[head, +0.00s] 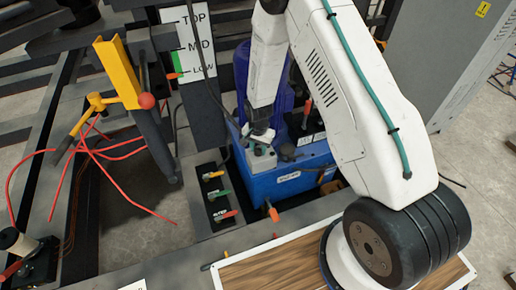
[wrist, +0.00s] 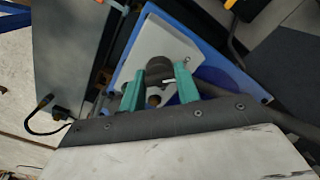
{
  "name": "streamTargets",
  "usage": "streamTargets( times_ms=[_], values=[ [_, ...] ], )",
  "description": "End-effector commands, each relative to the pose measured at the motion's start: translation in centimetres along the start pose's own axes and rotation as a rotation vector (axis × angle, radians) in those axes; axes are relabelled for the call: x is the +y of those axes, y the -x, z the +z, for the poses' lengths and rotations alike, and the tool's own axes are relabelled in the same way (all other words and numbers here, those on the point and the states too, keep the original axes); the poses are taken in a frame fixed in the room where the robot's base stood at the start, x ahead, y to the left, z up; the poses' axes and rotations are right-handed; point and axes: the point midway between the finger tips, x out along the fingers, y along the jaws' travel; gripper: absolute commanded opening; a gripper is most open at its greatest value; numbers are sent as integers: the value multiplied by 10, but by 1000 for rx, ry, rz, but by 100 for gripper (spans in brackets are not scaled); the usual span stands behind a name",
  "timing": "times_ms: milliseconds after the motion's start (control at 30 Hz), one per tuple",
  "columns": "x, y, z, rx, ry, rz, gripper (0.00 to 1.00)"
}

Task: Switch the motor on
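A light grey switch box (head: 261,160) sits on the near-left top of the blue power unit (head: 282,180), and its face fills the middle of the wrist view (wrist: 185,42). A dark round knob (wrist: 159,68) stands out from that face. My gripper (head: 260,138) is down at the box. In the wrist view its two green fingers (wrist: 159,80) stand on either side of the knob, with their tips against its sides. A small white mark shows by the right finger. The knob is mostly hidden in the head view.
A panel with yellow, green and red levers (head: 219,195) stands left of the unit. A TOP/MID/LOW gauge board (head: 195,40) stands behind. A yellow bracket (head: 118,72) with loose red cables is at left. A wooden board (head: 270,270) lies in front, and a grey cabinet (head: 450,50) stands at right.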

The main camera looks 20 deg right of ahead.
Motion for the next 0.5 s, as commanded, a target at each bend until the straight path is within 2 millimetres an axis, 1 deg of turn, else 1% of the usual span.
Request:
streamTargets(
  times_ms=[267,500],
  values=[
    [0,0,0,0,-15,0,9],
    [0,0,0,0,-112,0,9]
  ],
)
